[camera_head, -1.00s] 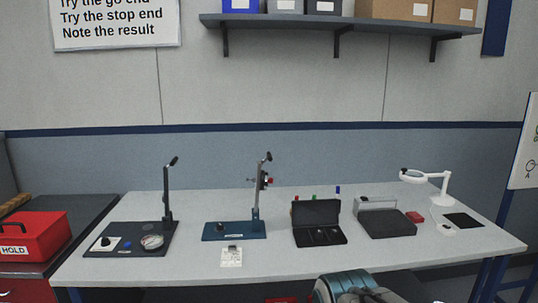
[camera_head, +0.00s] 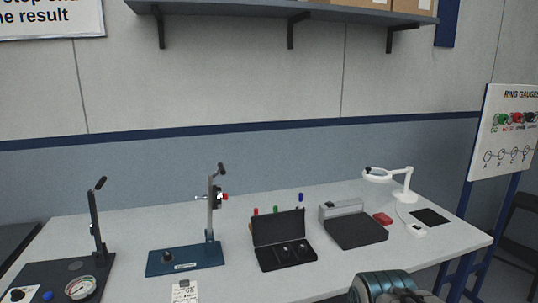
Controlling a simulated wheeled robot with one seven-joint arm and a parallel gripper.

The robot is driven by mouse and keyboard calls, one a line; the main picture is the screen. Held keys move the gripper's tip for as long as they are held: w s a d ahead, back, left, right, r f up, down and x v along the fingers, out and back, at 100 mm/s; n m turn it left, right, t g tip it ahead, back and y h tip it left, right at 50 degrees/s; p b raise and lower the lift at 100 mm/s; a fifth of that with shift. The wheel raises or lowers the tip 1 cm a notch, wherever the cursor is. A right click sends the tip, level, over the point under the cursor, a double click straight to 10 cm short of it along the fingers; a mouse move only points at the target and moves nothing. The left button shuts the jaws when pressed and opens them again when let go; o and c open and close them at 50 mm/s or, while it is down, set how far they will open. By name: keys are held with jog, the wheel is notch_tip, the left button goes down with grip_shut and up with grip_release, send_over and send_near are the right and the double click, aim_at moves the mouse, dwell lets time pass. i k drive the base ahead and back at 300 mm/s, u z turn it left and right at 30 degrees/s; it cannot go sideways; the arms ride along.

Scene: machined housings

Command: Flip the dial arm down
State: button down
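A black base (camera_head: 43,283) at the bottom left carries a round white-faced dial gauge (camera_head: 80,288) and a dark arm (camera_head: 95,220) that stands nearly upright with a knob on top. A blue base (camera_head: 186,258) to its right carries a second upright grey arm (camera_head: 212,205) with a black grip on top and a red-ended part at its side. I cannot tell for certain which is the dial arm. Neither arm is touched. A teal ribbed part of my arm (camera_head: 378,285) shows at the bottom; my gripper's fingers are not in view.
A paper tag (camera_head: 184,292) lies before the blue base. A shelf (camera_head: 290,14) hangs above.

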aim_at(214, 197)
jog(key=i, duration=1.05)
jog(key=u, duration=0.5)
